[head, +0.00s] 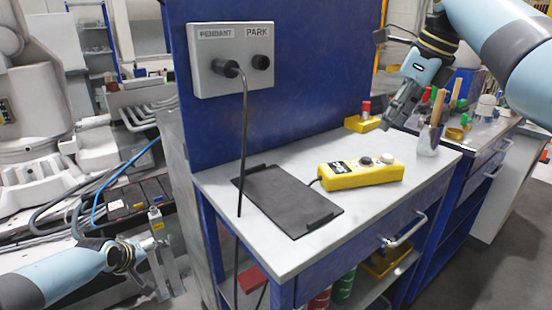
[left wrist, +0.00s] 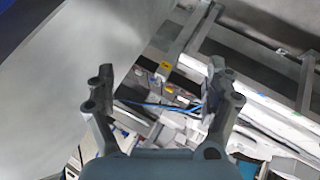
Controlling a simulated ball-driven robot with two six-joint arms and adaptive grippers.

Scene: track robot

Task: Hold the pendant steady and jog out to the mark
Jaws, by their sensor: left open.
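The yellow pendant (head: 350,178) lies on the grey workbench top (head: 300,155), with a black and a white knob on its upper face. A short dark cable leaves its left end beside a black tray (head: 275,195). My left gripper (head: 170,285) is open and empty, low at the left, apart from the bench. In the left wrist view its two fingers (left wrist: 158,95) stand wide apart with nothing between them. My right gripper (head: 394,112) hangs above the bench, up and right of the pendant, not touching it; its finger gap is unclear. No mark is identifiable.
A grey panel (head: 205,80) labelled PENDANT and PARK is on the blue backboard (head: 310,90); a black plug and cable (head: 243,140) hang from its PENDANT side. A yellow block with a red top (head: 363,122) and a tool cup (head: 429,138) stand behind the pendant.

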